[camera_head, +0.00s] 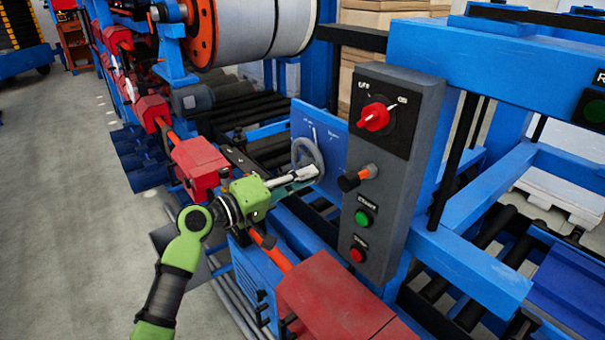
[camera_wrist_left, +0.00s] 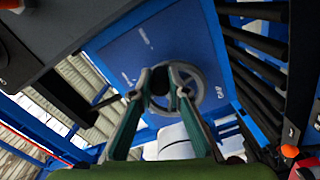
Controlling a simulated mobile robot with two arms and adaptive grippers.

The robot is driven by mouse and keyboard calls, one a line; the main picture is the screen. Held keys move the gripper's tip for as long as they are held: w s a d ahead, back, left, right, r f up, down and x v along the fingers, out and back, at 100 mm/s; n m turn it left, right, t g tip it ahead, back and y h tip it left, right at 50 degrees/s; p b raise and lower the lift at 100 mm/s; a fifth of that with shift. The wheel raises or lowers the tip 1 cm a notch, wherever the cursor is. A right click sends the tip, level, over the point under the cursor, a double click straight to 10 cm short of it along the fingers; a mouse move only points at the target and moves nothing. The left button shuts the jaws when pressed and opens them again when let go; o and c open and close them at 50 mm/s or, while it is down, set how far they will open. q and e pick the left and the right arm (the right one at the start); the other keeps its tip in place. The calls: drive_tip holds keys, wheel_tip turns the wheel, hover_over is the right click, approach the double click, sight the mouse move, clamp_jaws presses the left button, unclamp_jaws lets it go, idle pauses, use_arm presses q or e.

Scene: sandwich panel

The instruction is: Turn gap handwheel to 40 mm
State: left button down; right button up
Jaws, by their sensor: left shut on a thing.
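The gap handwheel (camera_head: 318,155) is a small grey wheel on a blue panel (camera_head: 329,128) left of the control box. White marks on the panel are too small to read. My right gripper is not in view.
A grey control box (camera_head: 393,160) stands right of the wheel, with a red rotary switch (camera_head: 374,117), an orange-and-black knob (camera_head: 356,178), a green button (camera_head: 363,217) and a red button (camera_head: 357,254). Red machine housings (camera_head: 333,303) and blue frame beams (camera_head: 470,265) surround my arm.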

use_arm(q)
drive_tip(key=shift+w+r+n+p, duration=0.1)
drive_tip(key=shift+r+n+p, duration=0.7)
drive_tip(key=shift+n, duration=0.3)
drive_tip(key=shift+a+r, duration=0.1)
drive_tip(key=c, duration=2)
unclamp_jaws()
drive_tip(key=shift+o, duration=0.2)
drive_tip(key=shift+f, duration=0.25)
drive_tip(key=v, duration=1.2)
